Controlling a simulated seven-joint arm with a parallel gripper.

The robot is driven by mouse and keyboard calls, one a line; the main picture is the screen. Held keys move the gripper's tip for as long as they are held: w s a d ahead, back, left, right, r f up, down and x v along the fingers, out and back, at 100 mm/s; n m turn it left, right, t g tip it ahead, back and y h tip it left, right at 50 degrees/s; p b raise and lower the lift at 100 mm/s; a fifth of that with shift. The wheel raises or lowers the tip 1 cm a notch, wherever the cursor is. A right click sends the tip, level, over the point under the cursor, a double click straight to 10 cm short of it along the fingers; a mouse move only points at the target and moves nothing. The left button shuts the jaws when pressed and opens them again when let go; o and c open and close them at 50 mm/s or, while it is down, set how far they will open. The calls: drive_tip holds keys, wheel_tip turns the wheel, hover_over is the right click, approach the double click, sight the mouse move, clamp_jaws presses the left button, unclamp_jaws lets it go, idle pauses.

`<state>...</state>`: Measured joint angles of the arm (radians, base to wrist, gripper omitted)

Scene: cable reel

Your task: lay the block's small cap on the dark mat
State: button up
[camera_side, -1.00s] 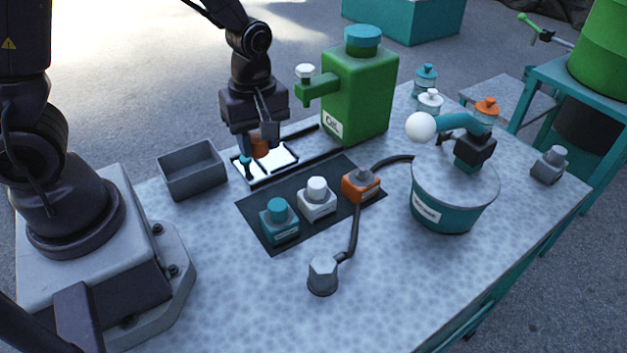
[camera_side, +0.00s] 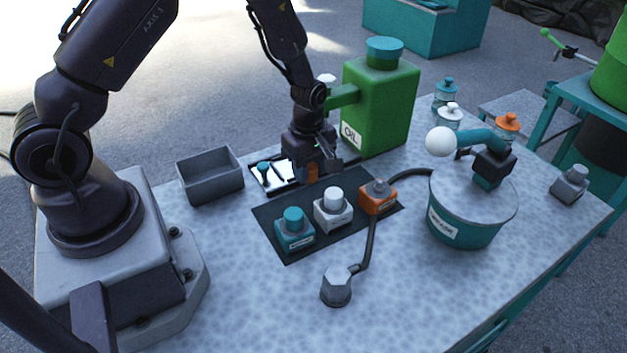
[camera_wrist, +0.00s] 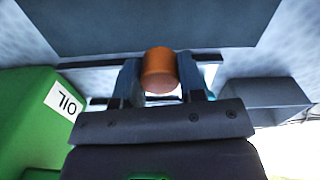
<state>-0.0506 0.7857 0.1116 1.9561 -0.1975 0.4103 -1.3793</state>
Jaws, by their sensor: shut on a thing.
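My gripper (camera_side: 316,168) is shut on a small orange cap (camera_wrist: 160,70), which sits between the two fingers in the wrist view. In the side view the cap (camera_side: 312,173) is partly hidden by a finger. It appears near the back edge of the dark mat (camera_side: 290,249); its exact height is unclear. The mat also fills the top of the wrist view (camera_wrist: 150,22). On the mat stand a teal block (camera_side: 294,238) with a teal cap, a white block (camera_side: 332,216) with a white cap, and an orange block (camera_side: 377,201) with a greyish top.
A cable runs past the orange block to a grey plug (camera_side: 336,289). A teal drum (camera_side: 465,231) stands right.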

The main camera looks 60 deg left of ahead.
sight(313, 191)
drive_tip(key=shift+w+f, duration=0.25)
drive_tip(key=shift+f, duration=0.05)
drive_tip(key=shift+w+f, duration=0.15)
drive_tip(key=shift+f, duration=0.75)
drive_tip(key=shift+w+f, duration=0.1)
drive_tip(key=shift+f, duration=0.8)
drive_tip(key=shift+f, duration=0.1)
drive_tip(key=o, duration=1)
drive_tip(key=shift+c, duration=0.2)
